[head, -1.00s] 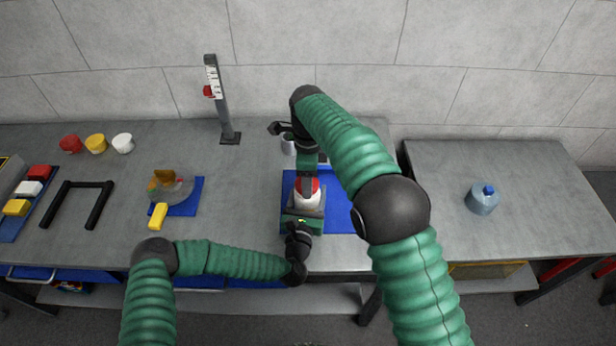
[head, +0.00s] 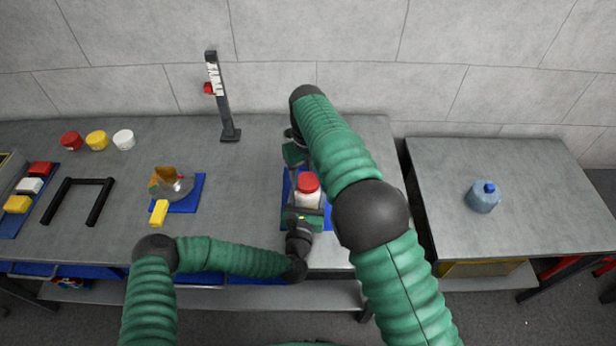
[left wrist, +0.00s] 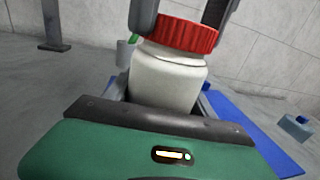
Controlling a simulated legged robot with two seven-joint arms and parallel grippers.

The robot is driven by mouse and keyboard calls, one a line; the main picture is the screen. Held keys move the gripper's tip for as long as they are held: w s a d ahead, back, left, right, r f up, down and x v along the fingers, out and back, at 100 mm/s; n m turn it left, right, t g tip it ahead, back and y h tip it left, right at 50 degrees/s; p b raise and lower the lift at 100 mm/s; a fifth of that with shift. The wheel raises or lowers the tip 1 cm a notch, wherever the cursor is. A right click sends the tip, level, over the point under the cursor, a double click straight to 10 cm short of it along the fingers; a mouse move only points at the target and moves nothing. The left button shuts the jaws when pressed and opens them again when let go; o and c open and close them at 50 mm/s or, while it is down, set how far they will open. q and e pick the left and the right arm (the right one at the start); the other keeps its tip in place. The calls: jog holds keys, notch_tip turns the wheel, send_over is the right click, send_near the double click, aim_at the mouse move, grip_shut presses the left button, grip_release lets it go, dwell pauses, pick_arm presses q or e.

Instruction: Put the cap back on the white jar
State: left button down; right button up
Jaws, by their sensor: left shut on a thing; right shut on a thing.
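The white jar (head: 308,201) stands upright over the blue mat at the front of the table. The red cap (head: 308,183) sits on its mouth; in the left wrist view the cap (left wrist: 184,34) looks seated on the jar (left wrist: 168,80), though I cannot tell how tightly. My left gripper (head: 305,212) is shut on the jar's body from the front. My right gripper (head: 294,155) comes from behind and above. In the left wrist view its two dark fingers (left wrist: 180,14) flank the cap and are shut on it. Its fingertips are partly hidden in the head view.
A post with a scale (head: 221,95) stands at the back. Small red (head: 71,141), yellow (head: 97,140) and white (head: 123,140) pots line the back left. A dark frame (head: 80,199) and a blue mat (head: 188,207) lie left. A blue jug (head: 484,197) stands on the right table.

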jog(key=shift+a, duration=0.1)
jog(key=o, duration=1.3)
jog(key=shift+r, duration=2.25)
jog(key=shift+c, duration=0.4)
